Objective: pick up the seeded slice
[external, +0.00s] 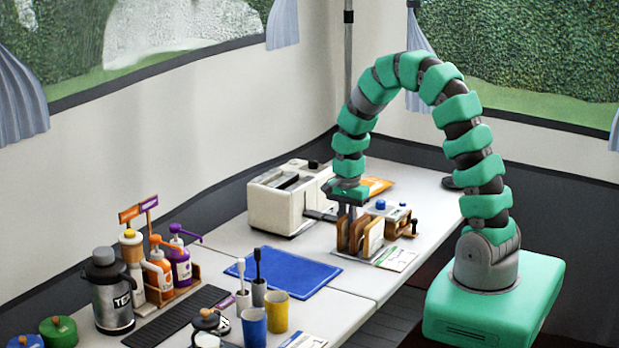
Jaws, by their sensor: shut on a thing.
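Several bread slices (373,239) stand upright, side by side, in a small rack on the table. The one on the right shows a pale face with a brown crust, and those to its left look darker brown. Seeds are too small to make out, so I cannot tell which is the seeded slice. My gripper (347,209) points down over the left part of the row and is shut on a slice there. The arm's end and the neighbouring slices partly hide the grip.
A cream toaster (283,199) stands close on the left. A small wooden-sided holder (397,216) is close on the right, and a card (396,258) lies in front. A blue mat (283,272) lies nearer, beside cups (277,312) and a bottle rack (187,288).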

